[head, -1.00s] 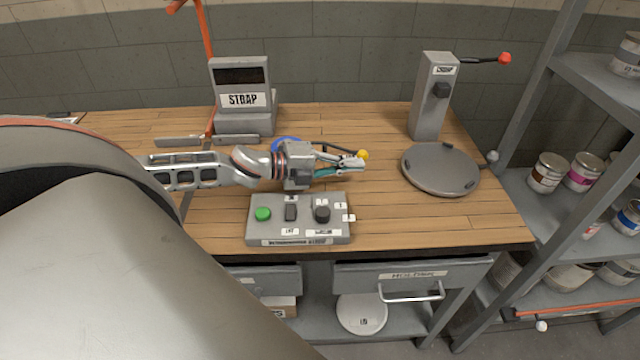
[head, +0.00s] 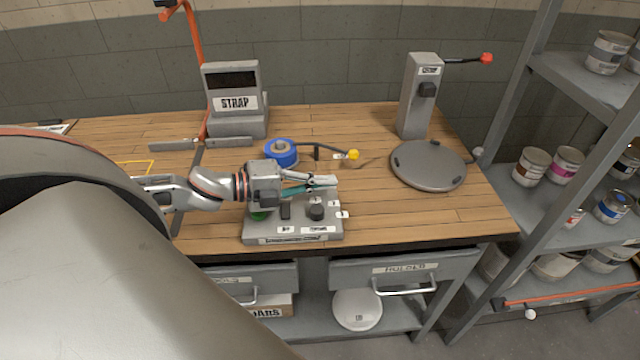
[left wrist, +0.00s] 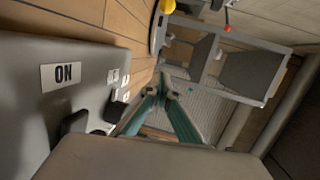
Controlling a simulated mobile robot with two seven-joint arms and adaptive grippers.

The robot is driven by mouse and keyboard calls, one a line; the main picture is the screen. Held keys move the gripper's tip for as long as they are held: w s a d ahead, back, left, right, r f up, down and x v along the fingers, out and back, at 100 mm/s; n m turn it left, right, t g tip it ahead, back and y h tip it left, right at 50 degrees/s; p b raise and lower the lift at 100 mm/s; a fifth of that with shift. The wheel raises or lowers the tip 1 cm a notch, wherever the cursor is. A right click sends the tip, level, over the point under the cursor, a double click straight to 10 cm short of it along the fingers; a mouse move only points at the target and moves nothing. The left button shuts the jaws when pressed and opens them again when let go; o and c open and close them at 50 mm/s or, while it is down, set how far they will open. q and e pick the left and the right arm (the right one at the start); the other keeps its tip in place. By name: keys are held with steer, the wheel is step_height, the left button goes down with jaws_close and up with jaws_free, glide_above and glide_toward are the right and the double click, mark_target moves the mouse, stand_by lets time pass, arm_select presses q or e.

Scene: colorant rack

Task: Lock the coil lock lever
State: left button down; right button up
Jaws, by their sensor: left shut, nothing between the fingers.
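The lever with the yellow knob (head: 353,154) extends on a dark arm to the right of the blue coil (head: 281,152) on the workbench. I take it to be the coil lock lever; no label on it can be read. The yellow knob also shows at the top of the left wrist view (left wrist: 168,6). My left gripper (head: 334,181) is shut and empty. It is in front of the lever and apart from it, over the back part of the grey control box (head: 293,234). My right gripper is not in view.
The control box has a black knob (head: 316,211). The STRAP unit (head: 235,98) stands at the back left. A round grey plate (head: 430,166) lies at the right before a grey post (head: 417,95) with a red-knobbed lever. Bare wood lies between the box and the plate.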

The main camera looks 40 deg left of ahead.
arm_select(q)
steer(key=shift+s+d+r, duration=0.1)
steer(key=shift+s+r, duration=0.1)
steer(key=shift+s, duration=0.75)
